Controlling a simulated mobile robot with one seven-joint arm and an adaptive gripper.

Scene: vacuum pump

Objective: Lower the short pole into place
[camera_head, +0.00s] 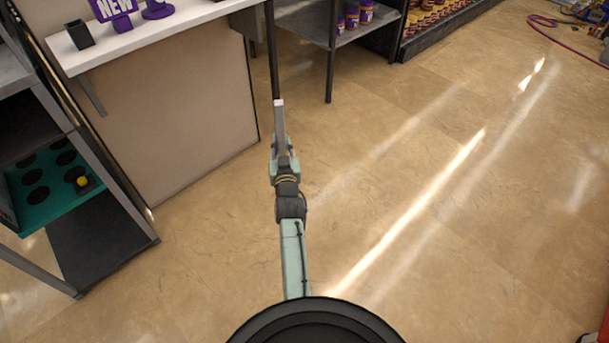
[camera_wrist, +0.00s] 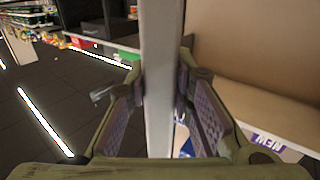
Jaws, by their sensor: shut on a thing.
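My gripper (camera_head: 283,155) is shut on the short pole (camera_head: 281,125), a straight light grey bar. In the wrist view the pole (camera_wrist: 160,75) runs upright through the picture between the two ridged finger pads. In the head view its grey part rises from my gripper and meets a thin dark upright (camera_head: 272,50). I cannot tell whether that dark length is part of the pole or stands behind it. My gripper is over the open floor, right of the beige counter panel. The pole's ends and the place that receives it are not clear in either view.
A beige counter (camera_head: 155,110) with a white ledge stands left of my gripper. A black cup (camera_head: 79,35) and purple items are on the ledge. A shelf unit holds a teal tray (camera_head: 55,185). Another metal shelf (camera_head: 310,22) stands behind.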

